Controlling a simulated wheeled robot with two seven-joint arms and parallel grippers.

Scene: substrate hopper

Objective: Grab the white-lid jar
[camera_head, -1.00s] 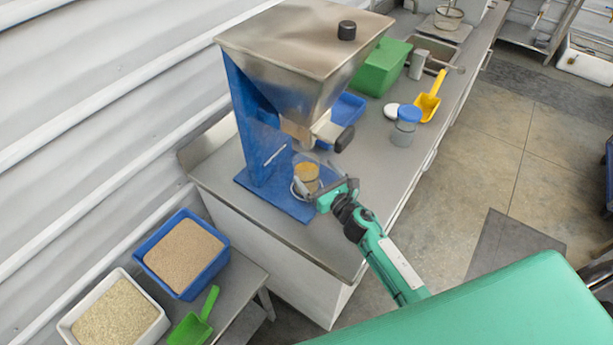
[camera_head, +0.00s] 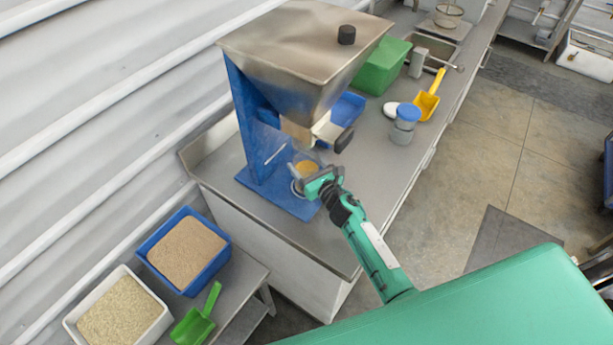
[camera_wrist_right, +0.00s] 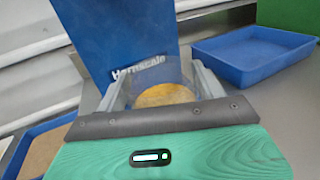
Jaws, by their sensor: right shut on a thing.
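A clear, lidless jar with yellow-orange contents (camera_head: 306,169) is under the hopper's outlet, over the blue base. My right gripper (camera_head: 312,184) is shut on its sides. In the right wrist view the jar (camera_wrist_right: 164,94) sits between the two fingers, its lower part hidden by the gripper body. A white disc, apparently a lid (camera_head: 389,109), lies flat on the counter beside a blue-lidded jar (camera_head: 405,124). My left gripper is not in view.
The steel hopper (camera_head: 300,50) on its blue stand (camera_head: 250,125) overhangs the jar closely. A blue tray (camera_wrist_right: 252,55), green bin (camera_head: 382,66) and yellow scoop (camera_head: 429,98) stand farther back. Filled tubs (camera_head: 150,255) sit on a lower bench at left.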

